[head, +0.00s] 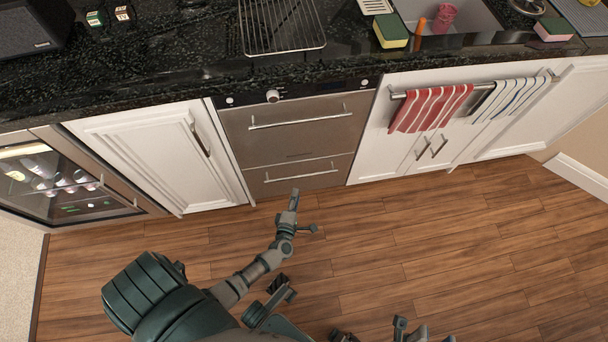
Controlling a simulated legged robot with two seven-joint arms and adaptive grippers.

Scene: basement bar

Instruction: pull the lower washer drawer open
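The washer (290,131) is a grey-brown metal front set between white cabinets. It has an upper drawer (265,145) and a lower drawer (322,181), each with a long bar handle. Both drawers look closed. The lower handle (285,178) runs across the top of the lower drawer. My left gripper (294,193) reaches up from the floor side, with its tip just below the lower handle in the picture. I cannot tell whether it touches the drawer. Its fingers show as one narrow shape, so their opening is unclear. I cannot make out my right gripper.
A black counter (150,70) runs above, with a wire rack (280,25) and a sink (450,15). Red striped (430,108) and blue striped towels (510,98) hang on a rail. A glass-front bottle cooler (60,185) stands left. Wooden floor (440,240) is clear at right.

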